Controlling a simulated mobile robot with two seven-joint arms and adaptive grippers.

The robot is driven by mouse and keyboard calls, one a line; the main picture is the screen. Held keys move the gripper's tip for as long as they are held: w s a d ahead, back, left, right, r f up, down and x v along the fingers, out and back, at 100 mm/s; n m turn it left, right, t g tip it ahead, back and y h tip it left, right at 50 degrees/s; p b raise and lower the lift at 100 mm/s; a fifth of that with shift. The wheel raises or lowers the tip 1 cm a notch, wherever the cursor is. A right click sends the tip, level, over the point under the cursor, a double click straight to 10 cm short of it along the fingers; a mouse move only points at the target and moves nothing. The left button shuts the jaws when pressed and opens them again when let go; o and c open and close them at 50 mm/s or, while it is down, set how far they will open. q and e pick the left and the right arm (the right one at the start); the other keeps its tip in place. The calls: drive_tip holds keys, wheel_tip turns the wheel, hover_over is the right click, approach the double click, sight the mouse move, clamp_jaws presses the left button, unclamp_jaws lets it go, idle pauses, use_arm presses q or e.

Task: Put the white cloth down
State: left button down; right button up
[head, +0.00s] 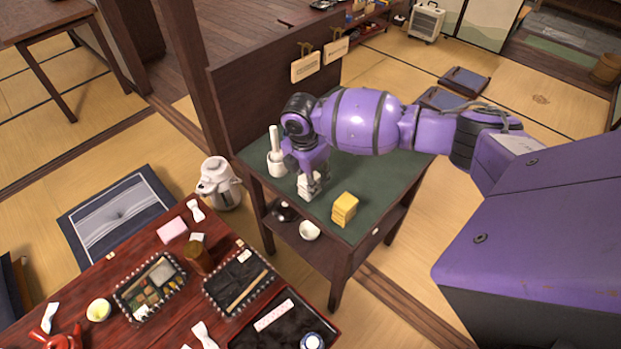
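The white cloth (307,188) is a small folded white bundle at my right gripper (312,186), over the green top of the small dark wooden stand (381,178). My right arm reaches in from the right, and the gripper points down with its fingers around the cloth. The fingers partly hide the cloth, and I cannot tell whether it touches the green top. My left gripper is not in view.
A yellow folded stack (344,209) sits right of the cloth, and a white mortar-like cup with a pestle (276,163) to its left. A white bowl (309,230) is on the lower shelf. A white kettle (218,184) stands on the floor. The red table (103,287) holds trays.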

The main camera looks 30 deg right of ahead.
drive_tip(key=o, duration=0.3)
drive_tip(key=shift+f, duration=0.1)
